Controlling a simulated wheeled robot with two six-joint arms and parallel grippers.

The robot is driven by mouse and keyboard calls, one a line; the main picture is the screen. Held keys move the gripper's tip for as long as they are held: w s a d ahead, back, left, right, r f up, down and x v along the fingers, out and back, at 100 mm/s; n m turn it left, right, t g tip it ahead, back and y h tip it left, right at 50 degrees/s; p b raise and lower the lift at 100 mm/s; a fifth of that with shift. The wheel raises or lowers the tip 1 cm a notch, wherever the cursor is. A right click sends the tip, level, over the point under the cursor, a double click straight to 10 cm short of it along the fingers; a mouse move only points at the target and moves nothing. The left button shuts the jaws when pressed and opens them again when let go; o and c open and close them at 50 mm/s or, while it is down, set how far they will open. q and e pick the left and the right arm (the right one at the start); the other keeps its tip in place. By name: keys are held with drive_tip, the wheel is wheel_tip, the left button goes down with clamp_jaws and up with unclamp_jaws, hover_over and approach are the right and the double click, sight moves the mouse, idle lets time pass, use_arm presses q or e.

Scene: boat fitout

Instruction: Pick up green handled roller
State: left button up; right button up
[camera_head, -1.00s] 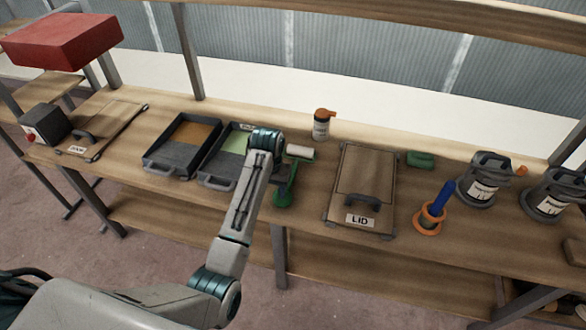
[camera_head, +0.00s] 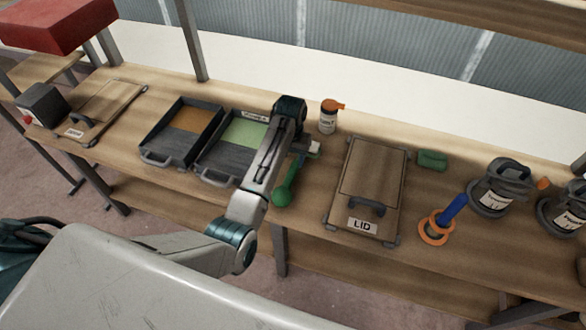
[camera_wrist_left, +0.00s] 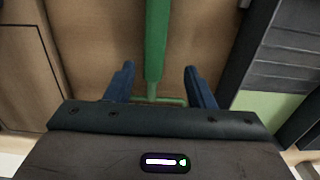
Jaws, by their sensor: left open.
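The green handled roller (camera_head: 284,191) lies on the workbench between the green-paint tray and the lid board. Its pale roller head shows only partly in the head view, behind my gripper. My left gripper (camera_head: 303,148) is above the roller's neck, pointing down. In the left wrist view the green handle (camera_wrist_left: 157,40) runs from the top edge down between the two blue fingers of the left gripper (camera_wrist_left: 159,70). The fingers are apart with a gap on each side of the handle. The thin green frame shows below it, near the palm. My right gripper is not in view.
The tray with green (camera_head: 205,172) stands close left of the roller, and the orange one (camera_head: 155,160) beyond it. The lid board (camera_head: 350,230) lies to the right. An orange-capped bottle (camera_head: 327,122) stands behind. Bare wood separates the roller from the lid board.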

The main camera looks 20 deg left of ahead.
sight(294, 165)
use_arm(q)
drive_tip(key=shift+w+f, duration=0.1)
drive_tip(key=shift+f, duration=0.2)
drive_tip(key=f, duration=0.1)
drive_tip(key=f+p, duration=0.2)
drive_tip(key=f, duration=0.1)
drive_tip(key=shift+w+d, duration=0.35)
drive_tip(key=shift+d, duration=0.05)
drive_tip(key=shift+f, duration=0.55)
drive_tip(key=c, duration=1)
clamp_jaws()
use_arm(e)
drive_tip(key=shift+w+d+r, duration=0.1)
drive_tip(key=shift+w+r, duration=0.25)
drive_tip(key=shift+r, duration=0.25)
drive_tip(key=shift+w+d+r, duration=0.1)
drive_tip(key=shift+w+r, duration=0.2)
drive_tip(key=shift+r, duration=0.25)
use_arm(q)
drive_tip(key=shift+r, duration=0.1)
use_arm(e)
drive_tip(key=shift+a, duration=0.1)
